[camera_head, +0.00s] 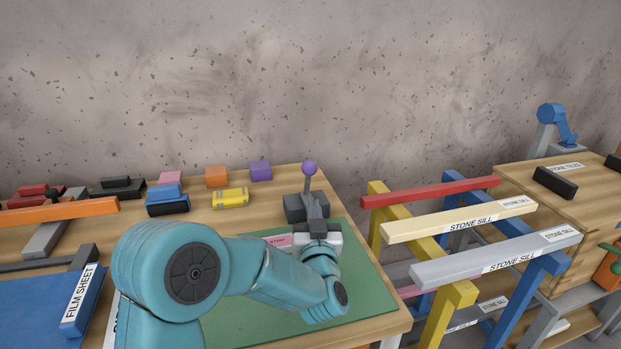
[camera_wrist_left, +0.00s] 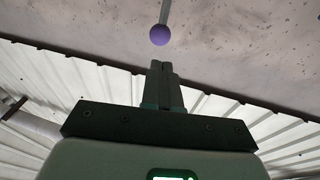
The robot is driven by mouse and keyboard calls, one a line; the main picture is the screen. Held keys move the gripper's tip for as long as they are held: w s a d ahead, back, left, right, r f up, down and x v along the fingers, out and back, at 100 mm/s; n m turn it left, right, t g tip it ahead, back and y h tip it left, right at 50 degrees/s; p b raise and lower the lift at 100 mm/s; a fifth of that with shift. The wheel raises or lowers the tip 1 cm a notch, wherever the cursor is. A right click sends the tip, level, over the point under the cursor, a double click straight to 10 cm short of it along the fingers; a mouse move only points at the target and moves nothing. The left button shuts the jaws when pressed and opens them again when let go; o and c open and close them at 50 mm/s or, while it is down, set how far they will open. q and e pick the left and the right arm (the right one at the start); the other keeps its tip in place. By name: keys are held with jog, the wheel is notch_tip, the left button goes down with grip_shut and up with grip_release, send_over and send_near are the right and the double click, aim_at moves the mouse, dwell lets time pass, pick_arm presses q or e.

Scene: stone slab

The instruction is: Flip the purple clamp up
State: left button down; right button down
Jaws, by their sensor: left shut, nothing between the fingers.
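The purple clamp shows as a purple ball knob (camera_head: 309,167) on a grey lever that stands upright from a dark grey base (camera_head: 294,208) at the back of the table. In the left wrist view the purple knob (camera_wrist_left: 159,35) and part of its rod hang in the upper middle, beyond the fingertips. My left gripper (camera_head: 318,215) is at the clamp's base, below the knob, partly hidden by my wrist. In the left wrist view my left gripper (camera_wrist_left: 162,66) is shut with its fingers together and empty, apart from the knob. My right gripper is not in view.
A green mat (camera_head: 370,290) lies under my arm. Purple (camera_head: 261,171), orange (camera_head: 216,177) and yellow (camera_head: 230,198) blocks stand left of the clamp. A blue film sheet box (camera_head: 75,305) is at the left. Stone sills (camera_head: 460,220) rest on a rack at the right.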

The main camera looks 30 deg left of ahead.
aim_at(310, 172)
pick_arm(q)
jog(key=shift+s, duration=0.1)
jog(key=p+x, duration=0.1)
jog(key=x, duration=0.9)
jog(key=shift+p, duration=0.3)
